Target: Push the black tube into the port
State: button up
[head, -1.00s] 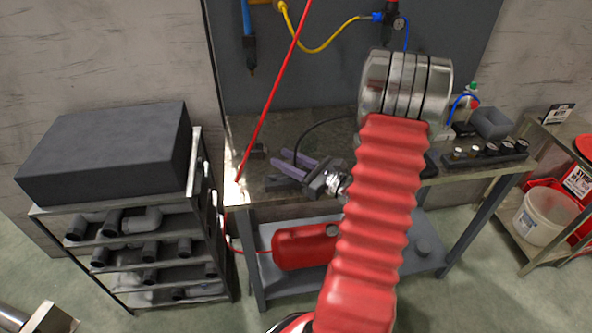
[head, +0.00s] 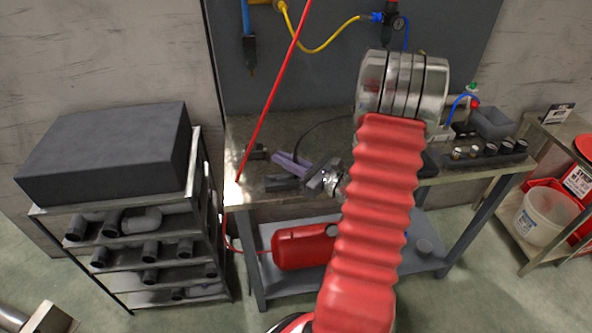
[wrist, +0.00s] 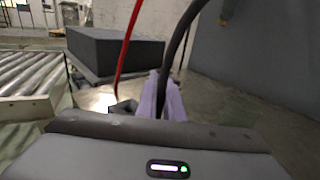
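The black tube (wrist: 178,55) hangs down from the upper right in the wrist view and runs between the two purple fingers. It also shows in the head view (head: 318,127) as a thin dark curve above the bench. My gripper (wrist: 164,90) appears shut on the tube; the tube's end is hidden by the fingers and gripper body. In the head view my gripper (head: 282,160) is low over the left part of the bench, pointing left.
The metal bench (head: 245,192) has a red hose (head: 270,95) crossing its left side. A shelf with a large dark block (head: 105,160) stands to the left. A dark rack (head: 485,157) sits at the bench's right end. A red tank (head: 303,247) lies below.

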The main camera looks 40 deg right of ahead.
grip_shut()
notch_tip(320, 180, up, 10)
dwell(0.8)
dwell(0.5)
